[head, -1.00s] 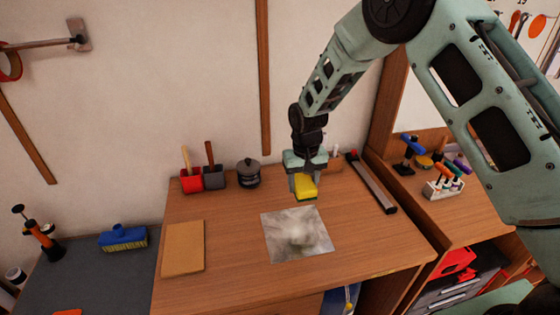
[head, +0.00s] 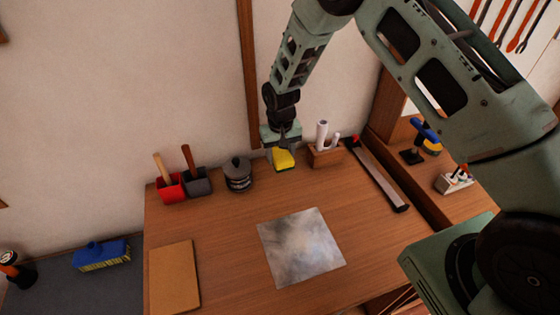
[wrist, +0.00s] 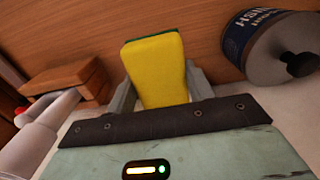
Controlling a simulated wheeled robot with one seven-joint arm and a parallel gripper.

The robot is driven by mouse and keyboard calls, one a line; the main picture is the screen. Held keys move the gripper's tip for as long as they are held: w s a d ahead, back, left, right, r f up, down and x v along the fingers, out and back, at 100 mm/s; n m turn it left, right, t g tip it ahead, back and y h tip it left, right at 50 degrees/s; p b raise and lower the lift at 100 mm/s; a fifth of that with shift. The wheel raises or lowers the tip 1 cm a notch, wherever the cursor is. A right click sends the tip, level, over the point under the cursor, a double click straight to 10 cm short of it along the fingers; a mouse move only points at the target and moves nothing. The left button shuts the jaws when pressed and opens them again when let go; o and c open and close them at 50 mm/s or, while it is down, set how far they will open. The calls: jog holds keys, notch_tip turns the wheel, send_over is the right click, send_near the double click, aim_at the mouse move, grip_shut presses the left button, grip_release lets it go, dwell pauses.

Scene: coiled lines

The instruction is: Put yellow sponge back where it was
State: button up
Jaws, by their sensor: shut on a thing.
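The yellow sponge (head: 283,160) is held in my gripper (head: 281,150) near the back of the wooden table (head: 215,235). In the wrist view the sponge (wrist: 155,68) shows a yellow face and a thin green layer along its top edge. My gripper's fingers (wrist: 158,92) are on either side of it, shut on it.
The dark tin (head: 238,175) stands left of the sponge and the wooden holder (head: 325,155) stands right. A grey marbled sheet (head: 300,247) and a tan board (head: 174,278) lie in front. A long bar (head: 380,175) lies at right.

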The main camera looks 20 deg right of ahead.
aim_at(280, 153)
jog(key=shift+f+p, duration=0.75)
jog(key=shift+f, duration=1.6)
jog(key=shift+f, duration=0.1)
jog(key=o, duration=0.9)
jog(key=shift+o, duration=0.2)
notch_tip(280, 153, up, 12)
jog(key=b, duration=0.4)
jog(key=shift+b, duration=0.3)
jog(key=s+a+r+n+y, duration=0.1)
jog(key=s+a+r+n, duration=0.1)
jog(key=s+a+r, duration=0.55)
jog(key=s+r+n, duration=0.3)
jog(key=s+r, duration=0.1)
jog(key=s, duration=1)
jog(key=s+d+r+n, duration=0.1)
jog(key=s+r+n, duration=0.1)
jog(key=s, duration=1.1)
jog(key=shift+s+r+n, duration=0.35)
jog(key=shift+r+n, duration=0.05)
jog(key=shift+r, duration=0.5)
